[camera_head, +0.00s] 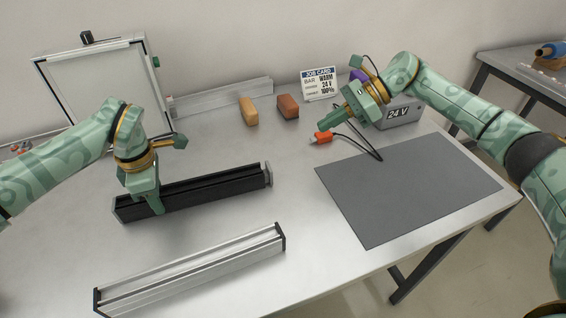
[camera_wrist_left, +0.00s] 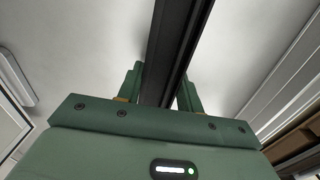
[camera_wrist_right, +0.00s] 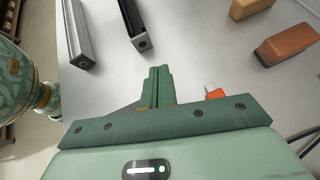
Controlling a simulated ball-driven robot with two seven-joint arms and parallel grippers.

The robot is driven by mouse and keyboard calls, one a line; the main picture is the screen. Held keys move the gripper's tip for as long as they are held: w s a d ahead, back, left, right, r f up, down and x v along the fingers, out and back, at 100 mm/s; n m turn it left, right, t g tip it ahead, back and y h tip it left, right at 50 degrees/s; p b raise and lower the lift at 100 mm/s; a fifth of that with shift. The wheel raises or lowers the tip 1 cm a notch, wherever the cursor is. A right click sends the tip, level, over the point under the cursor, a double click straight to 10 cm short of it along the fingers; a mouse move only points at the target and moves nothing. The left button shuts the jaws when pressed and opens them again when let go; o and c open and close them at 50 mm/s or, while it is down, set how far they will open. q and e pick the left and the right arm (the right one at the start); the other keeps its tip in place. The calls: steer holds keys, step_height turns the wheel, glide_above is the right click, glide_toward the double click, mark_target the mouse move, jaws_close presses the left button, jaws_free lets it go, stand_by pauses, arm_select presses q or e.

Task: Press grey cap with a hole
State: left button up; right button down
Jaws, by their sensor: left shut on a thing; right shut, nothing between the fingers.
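A black bar (camera_head: 210,193) lies on the table at centre left; it also shows in the left wrist view (camera_wrist_left: 172,45) and the right wrist view (camera_wrist_right: 130,15). A grey cap (camera_head: 267,174) sits on its right end. In the right wrist view the bar's near end face (camera_wrist_right: 144,43) shows a small dark hole. My left gripper (camera_head: 147,203) is shut on the bar near its left end, one finger on each side. My right gripper (camera_head: 326,121) is shut and empty above the table, behind and right of the cap, apart from it.
A silver bar (camera_head: 195,272) with dark ends lies in front. A red-orange connector (camera_head: 323,137) on a black cable is close to my right gripper. A grey mat (camera_head: 410,190) lies right. Yellow (camera_head: 249,111) and brown (camera_head: 288,106) blocks, a job card (camera_head: 319,84) and a 24 V box (camera_head: 400,113) stand behind.

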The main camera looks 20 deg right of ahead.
mark_target(269, 173)
steer(key=n+g, duration=0.1)
steer(key=s+f+n+g+h, duration=0.1)
steer(key=shift+s+a+n+h, duration=0.25)
steer(key=shift+a+n+h, duration=0.05)
steer(key=shift+a+n, duration=0.1)
steer(key=shift+f, duration=0.1)
steer(key=x, duration=0.9)
steer(key=shift+a+f, duration=0.25)
steer(key=a, duration=0.2)
steer(key=shift+a, duration=1.1)
